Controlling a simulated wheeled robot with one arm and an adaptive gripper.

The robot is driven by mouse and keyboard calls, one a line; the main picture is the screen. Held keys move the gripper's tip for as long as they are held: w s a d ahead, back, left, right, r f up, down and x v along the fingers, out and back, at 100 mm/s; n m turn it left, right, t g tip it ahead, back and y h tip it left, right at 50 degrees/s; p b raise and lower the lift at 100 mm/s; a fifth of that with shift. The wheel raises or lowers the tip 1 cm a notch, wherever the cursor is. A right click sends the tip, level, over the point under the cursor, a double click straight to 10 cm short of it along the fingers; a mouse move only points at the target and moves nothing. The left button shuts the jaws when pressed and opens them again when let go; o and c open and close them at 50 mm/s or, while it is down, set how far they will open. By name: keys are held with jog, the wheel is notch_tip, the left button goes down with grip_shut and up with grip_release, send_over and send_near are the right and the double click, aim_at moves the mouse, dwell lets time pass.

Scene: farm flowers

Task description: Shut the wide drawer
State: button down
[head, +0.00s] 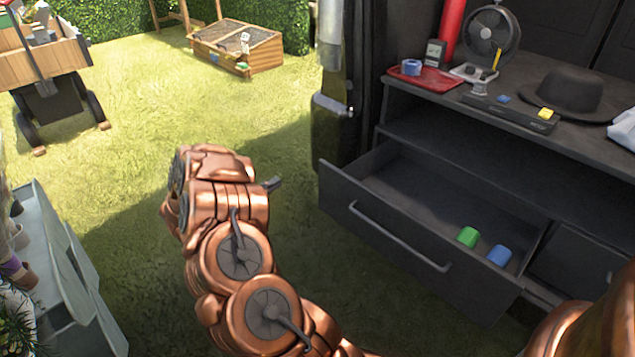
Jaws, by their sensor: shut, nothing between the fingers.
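The wide drawer (345,212) is dark grey and stands pulled out from the black cabinet at the right. Its long bar handle (395,238) runs along the front panel. A green block (468,237) and a blue block (499,255) lie inside, near its right end. My gripper (274,184) shows only as a small dark tip at the end of my copper arm, left of the drawer front and apart from it. It is shut and empty; most of it is hidden behind the wrist.
The cabinet top (440,100) holds a fan (490,38), a red tray (425,80) and a black hat (570,92). A smaller drawer (575,262) is beside the wide one. A grey shelf unit (75,270) stands at the left. Open grass lies between.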

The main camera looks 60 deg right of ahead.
jog(key=s+d+f+m+g, duration=0.1)
jog(key=s+g, duration=0.1)
jog(key=s, duration=0.2)
jog(key=b, duration=0.4)
send_near(324, 166)
jog(key=shift+h, duration=0.3)
jog(key=x, duration=0.5)
jog(key=shift+s+d+f, duration=0.2)
jog(key=shift+f, duration=0.1)
jog(key=shift+x, duration=0.85)
